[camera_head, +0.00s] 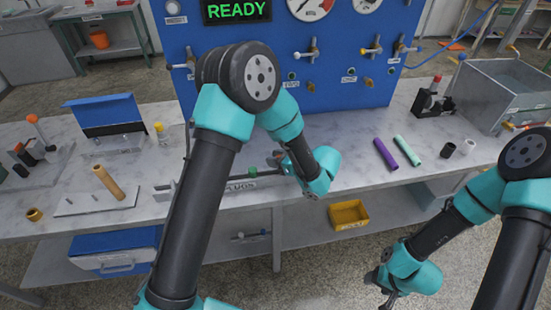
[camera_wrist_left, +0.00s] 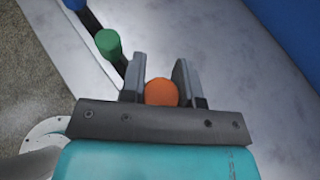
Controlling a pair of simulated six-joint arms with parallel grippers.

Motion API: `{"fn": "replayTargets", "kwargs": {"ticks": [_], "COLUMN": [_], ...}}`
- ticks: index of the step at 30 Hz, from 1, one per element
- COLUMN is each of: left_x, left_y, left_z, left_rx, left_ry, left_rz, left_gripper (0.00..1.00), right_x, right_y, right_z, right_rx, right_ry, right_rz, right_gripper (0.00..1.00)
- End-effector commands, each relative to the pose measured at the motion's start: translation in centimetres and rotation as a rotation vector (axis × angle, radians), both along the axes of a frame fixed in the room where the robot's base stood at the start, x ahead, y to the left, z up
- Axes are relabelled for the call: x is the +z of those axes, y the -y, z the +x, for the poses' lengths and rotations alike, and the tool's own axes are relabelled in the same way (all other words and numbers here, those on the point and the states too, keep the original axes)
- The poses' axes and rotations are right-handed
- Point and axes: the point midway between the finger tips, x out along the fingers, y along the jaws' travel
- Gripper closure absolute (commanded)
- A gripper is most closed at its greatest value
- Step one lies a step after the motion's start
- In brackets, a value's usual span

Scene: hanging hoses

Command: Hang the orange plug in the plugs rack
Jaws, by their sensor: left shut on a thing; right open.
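My left gripper (camera_head: 277,162) is at the plugs rack (camera_head: 240,186), near the table's front edge. In the left wrist view its two fingers (camera_wrist_left: 160,82) are shut on the orange plug (camera_wrist_left: 161,92), whose round end shows between them. In the head view the orange plug cannot be made out. A green plug (camera_wrist_left: 108,42) and a blue plug (camera_wrist_left: 74,4) stand in a row beside the left gripper; the green plug also shows in the head view (camera_head: 252,172). My right gripper (camera_head: 380,288) is open and empty, low in front of the table.
A blue panel (camera_head: 345,95) with gauges and valves stands behind the table. Purple (camera_head: 385,154) and mint (camera_head: 407,150) tubes lie to the right of the left gripper. A yellow bin (camera_head: 349,215) sits on the lower shelf.

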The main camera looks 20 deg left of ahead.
Motion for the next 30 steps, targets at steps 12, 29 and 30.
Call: {"fn": "replayTargets", "kwargs": {"ticks": [12,29,30], "left_x": [0.01,-0.59,-0.67], "left_y": [0.0,0.01,0.01], "left_z": [0.0,0.01,0.01], "left_rx": [0.0,0.0,0.0], "left_ry": [0.0,0.0,0.0], "left_rz": [0.0,0.0,0.0], "left_gripper": [0.93,0.93,0.93], "right_x": [0.0,0.0,0.0], "right_y": [0.0,0.0,0.0], "right_z": [0.0,0.0,0.0], "right_rx": [0.0,0.0,0.0], "right_ry": [0.0,0.0,0.0], "right_rz": [0.0,0.0,0.0], "right_gripper": [0.39,0.39,0.39]}}
